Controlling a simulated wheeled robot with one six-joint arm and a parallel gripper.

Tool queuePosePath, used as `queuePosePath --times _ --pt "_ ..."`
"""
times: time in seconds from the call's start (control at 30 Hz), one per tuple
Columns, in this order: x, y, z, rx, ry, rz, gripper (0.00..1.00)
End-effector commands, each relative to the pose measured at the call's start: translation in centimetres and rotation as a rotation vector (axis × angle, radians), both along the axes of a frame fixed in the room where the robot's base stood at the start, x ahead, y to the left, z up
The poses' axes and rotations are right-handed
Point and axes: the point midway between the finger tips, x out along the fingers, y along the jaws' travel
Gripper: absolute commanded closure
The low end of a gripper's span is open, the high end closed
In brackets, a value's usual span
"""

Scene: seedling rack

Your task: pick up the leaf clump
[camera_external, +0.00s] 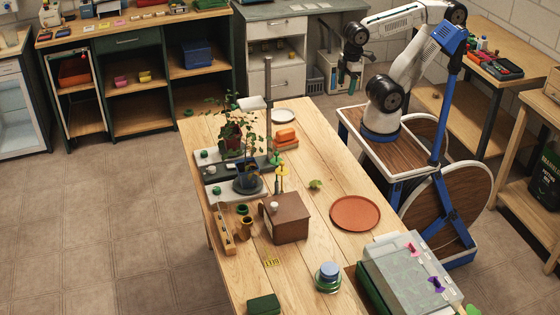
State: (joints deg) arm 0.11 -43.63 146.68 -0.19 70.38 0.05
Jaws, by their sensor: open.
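The leaf clump (316,184) is a small light green tuft lying on the wooden table. It sits between the brown wooden box and the terracotta saucer, touching neither. My gripper (348,84) is open and empty. It hangs well above and behind the clump, over the far right side of the table area. Nothing hides the clump in this view.
A brown wooden box (289,230) stands in front of the clump, to its left. A terracotta saucer (355,212) lies to its right. Potted plants (229,138) and an upright post stand on the left. The wood around the clump is clear.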

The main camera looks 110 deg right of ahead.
Motion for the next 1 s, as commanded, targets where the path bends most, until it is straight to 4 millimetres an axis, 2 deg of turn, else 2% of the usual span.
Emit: queuePosePath --times 0.23,0.3,0.57,0.67,0.87,1.0 --pt "0.0 0.0 0.0 0.000 0.000 0.000 0.26" --pt "0.0 0.0 0.0 0.000 0.000 0.000 0.39" --pt "0.0 0.1 0.0 0.000 0.000 0.003 0.39" --pt "0.1 0.6 -0.2 0.000 0.010 0.035 0.39" --pt "1.0 4.0 -3.0 -0.030 0.166 0.220 0.39" --pt "2.0 6.0 -5.6 -0.145 0.296 0.407 0.39"
